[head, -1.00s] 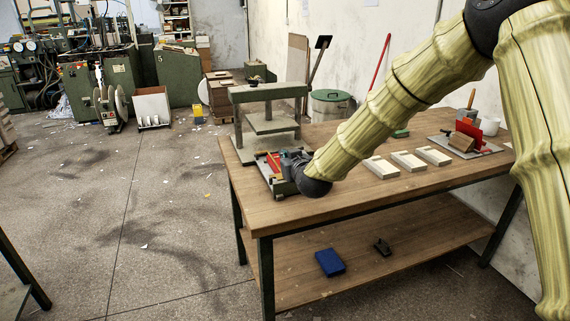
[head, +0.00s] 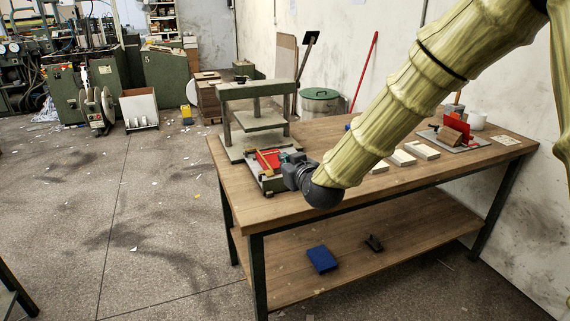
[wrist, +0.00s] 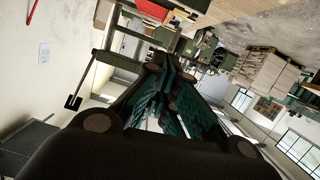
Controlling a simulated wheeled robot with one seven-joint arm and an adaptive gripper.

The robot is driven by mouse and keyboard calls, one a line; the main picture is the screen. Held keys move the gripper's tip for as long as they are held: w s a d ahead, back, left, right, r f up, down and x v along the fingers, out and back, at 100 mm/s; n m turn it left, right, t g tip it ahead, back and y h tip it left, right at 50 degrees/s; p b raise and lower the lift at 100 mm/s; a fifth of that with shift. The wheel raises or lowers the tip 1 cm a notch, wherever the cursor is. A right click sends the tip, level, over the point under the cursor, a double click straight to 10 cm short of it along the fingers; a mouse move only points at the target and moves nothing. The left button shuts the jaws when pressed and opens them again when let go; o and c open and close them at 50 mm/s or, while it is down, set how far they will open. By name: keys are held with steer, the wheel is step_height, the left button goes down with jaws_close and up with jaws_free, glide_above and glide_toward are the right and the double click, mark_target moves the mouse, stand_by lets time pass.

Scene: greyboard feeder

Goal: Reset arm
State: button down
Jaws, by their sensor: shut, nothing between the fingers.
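My gripper (head: 289,162) is over the left part of the wooden workbench (head: 290,212), at the end of my bamboo-looking arm. It is beside a small tray (head: 268,184) with a red piece (head: 268,159) in it; I cannot tell whether it touches the tray. In the wrist view the gripper's dark green fingers (wrist: 172,95) are close together and hold nothing. That view is turned nearly upside down, with a wall at the left and the workshop at the right.
A green-grey press (head: 250,95) stands just behind the tray. A plate with a red piece (head: 457,126) is at the right end. A blue box (head: 321,259) lies on the lower shelf.

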steer(key=shift+f, duration=0.1)
steer(key=s+d+f+m+g+h+p, duration=0.1)
steer(key=s+d+f+g, duration=0.15)
steer(key=s+f, duration=0.65)
steer(key=s+d+f+m+g+h+p, duration=0.15)
steer(key=s+d+f, duration=0.25)
steer(key=f, duration=0.9)
steer(key=s+d+f+g, duration=0.3)
steer(key=s+f, duration=0.4)
steer(key=f, duration=0.4)
steer(key=s+d+f+m+g, duration=0.1)
steer(key=s+d+f+g, duration=0.1)
steer(key=s, duration=0.8)
steer(key=s+d+f+g+h+p, duration=0.1)
steer(key=s+d+f+g, duration=0.2)
steer(key=s+f, duration=0.3)
steer(key=s+d+f+m+g+h+p, duration=0.1)
steer(key=s+d+f, duration=0.3)
steer(key=s, duration=1.1)
steer(key=shift+d+f+m+g, duration=0.3)
steer(key=shift+d+m+g, duration=0.1)
steer(key=shift+g, duration=0.3)
